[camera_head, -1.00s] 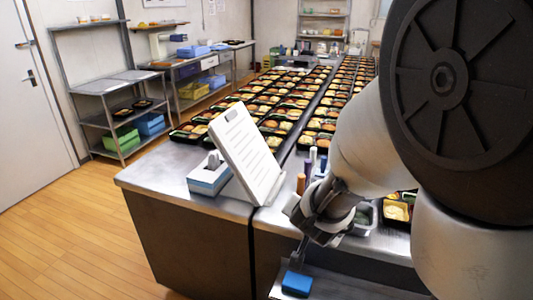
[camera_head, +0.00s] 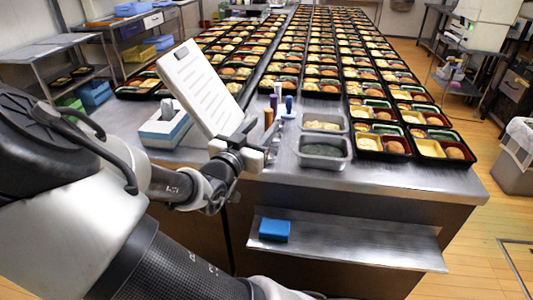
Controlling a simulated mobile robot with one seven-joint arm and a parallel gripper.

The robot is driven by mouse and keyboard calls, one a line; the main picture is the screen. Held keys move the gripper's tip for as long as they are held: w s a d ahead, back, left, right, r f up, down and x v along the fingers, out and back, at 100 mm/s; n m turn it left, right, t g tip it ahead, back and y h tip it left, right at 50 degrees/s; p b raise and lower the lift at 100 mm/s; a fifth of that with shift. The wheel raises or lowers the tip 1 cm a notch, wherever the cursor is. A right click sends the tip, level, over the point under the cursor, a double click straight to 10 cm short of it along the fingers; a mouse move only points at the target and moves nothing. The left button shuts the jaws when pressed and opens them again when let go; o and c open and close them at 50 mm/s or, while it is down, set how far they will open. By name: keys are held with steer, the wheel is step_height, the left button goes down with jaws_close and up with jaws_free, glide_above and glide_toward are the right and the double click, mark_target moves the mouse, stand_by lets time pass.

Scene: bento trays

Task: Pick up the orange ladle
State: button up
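An upright orange-brown handle (camera_head: 268,118) stands near the front edge of the steel table, in a small group with a purple handle (camera_head: 273,103) and a blue one (camera_head: 289,104). I take it for the orange ladle, but no bowl shows. My gripper (camera_head: 260,143) is just in front of and below the orange handle in the picture. I see it from behind and the side; its finger opening is not clear, and I see nothing held in it. I cannot tell whether it touches the handle.
A white slatted board (camera_head: 200,88) leans by a tissue box (camera_head: 165,125) left of the handles. Metal pans (camera_head: 325,165) stand to the right. Rows of bento trays (camera_head: 383,155) fill the table behind. A blue block (camera_head: 274,230) lies on the lower shelf (camera_head: 350,245).

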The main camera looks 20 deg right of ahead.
steer(key=b+x, duration=0.2)
steer(key=x, duration=0.8)
steer(key=shift+w+a+b, duration=0.2)
steer(key=shift+a+b, duration=0.05)
steer(key=shift+b, duration=0.05)
steer(key=shift+r, duration=0.1)
jaws_close()
